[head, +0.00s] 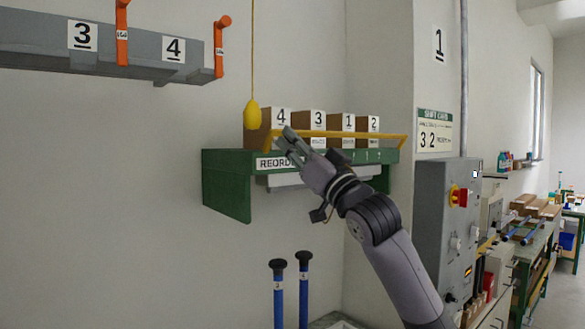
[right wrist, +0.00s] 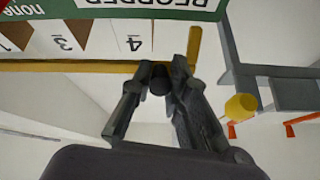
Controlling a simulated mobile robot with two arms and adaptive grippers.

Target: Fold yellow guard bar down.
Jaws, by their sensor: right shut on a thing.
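The yellow guard bar (head: 358,134) runs across the front of the boxes on the green shelf (head: 228,180), raised above the shelf's front edge. In the right wrist view the bar (right wrist: 70,66) crosses on the left and meets a short yellow end arm (right wrist: 194,46). My right gripper (head: 290,143) is shut on the bar near its left end. In the wrist view the fingertips (right wrist: 162,76) close around a dark round piece at the bar, and hide part of it. My left gripper is not in view.
Numbered brown boxes (head: 312,122) stand behind the bar. A grey rail (head: 140,65) with orange levers is at upper left. A grey control cabinet (head: 445,225) stands right of my arm.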

